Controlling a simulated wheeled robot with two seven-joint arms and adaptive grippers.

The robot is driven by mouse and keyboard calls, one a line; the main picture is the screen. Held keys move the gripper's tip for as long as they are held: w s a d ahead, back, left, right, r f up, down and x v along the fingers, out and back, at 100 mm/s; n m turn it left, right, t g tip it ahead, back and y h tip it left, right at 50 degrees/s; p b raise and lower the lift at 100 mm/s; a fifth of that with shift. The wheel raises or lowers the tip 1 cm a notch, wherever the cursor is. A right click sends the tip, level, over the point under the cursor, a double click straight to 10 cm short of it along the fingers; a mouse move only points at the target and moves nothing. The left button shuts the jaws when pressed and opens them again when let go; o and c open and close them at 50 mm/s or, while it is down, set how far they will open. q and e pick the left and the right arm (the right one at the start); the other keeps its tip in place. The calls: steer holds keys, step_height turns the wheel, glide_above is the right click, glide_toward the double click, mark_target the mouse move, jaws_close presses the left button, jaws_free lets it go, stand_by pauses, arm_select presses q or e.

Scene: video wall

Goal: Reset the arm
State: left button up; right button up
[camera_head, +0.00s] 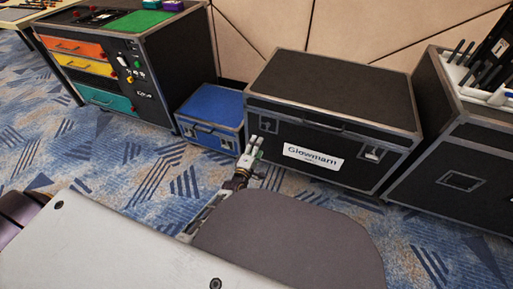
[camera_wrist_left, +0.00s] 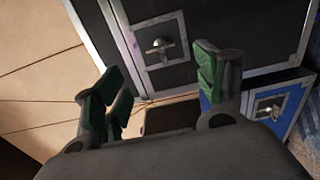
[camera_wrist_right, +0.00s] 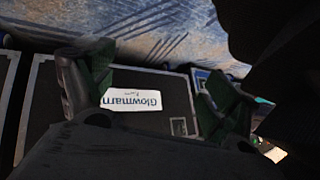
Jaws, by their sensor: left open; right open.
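One gripper, which I take to be my left (camera_head: 253,150), is in the head view, in front of the left end of the black "Glowmarn" case (camera_head: 332,83). In the left wrist view its green-padded fingers (camera_wrist_left: 160,95) stand apart with nothing between them. A latch on the black case (camera_wrist_left: 158,45) is beyond them. My right gripper is not seen in the head view. In the right wrist view its fingers (camera_wrist_right: 150,90) are apart and empty. The case's white label (camera_wrist_right: 133,106) shows between them.
A blue case (camera_head: 212,108) stands left of the black one. A black cabinet (camera_head: 135,65) with coloured drawers is further left. Another black case (camera_head: 455,150) with items on top stands right. Patterned carpet (camera_head: 125,170) lies open in front. My own grey-white links cover the foreground.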

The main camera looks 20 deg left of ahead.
stand_by(0.4)
arm_select(q)
steer(key=s+d+m+g+h, duration=0.3)
steer(key=s+d+m+g, duration=0.4)
steer(key=s+m, duration=0.45)
steer(key=s+a+r+m+g+y, duration=0.1)
steer(key=s+a+r+m+g, duration=0.1)
steer(key=s, duration=0.7)
steer(key=s+a+r+m+g+y, duration=0.2)
steer(key=s+a+m+g, duration=0.3)
steer(key=s, duration=0.4)
steer(key=shift+a+r+m+p, duration=0.3)
steer(key=shift+r+m+p, duration=0.15)
steer(key=shift+r+m, duration=0.15)
arm_select(e)
steer(key=d+r+g+h, duration=0.3)
steer(key=d+r+h, duration=0.1)
steer(key=d+r, duration=0.6)
steer(key=shift+s+r, duration=0.15)
arm_select(q)
steer(key=shift+w+f+g+p, duration=0.25)
steer(key=shift+g+p, duration=0.05)
steer(key=shift+p, duration=0.3)
arm_select(e)
steer(key=shift+w+a+f, duration=0.1)
steer(key=shift+w+f, duration=0.1)
steer(key=shift+w, duration=0.05)
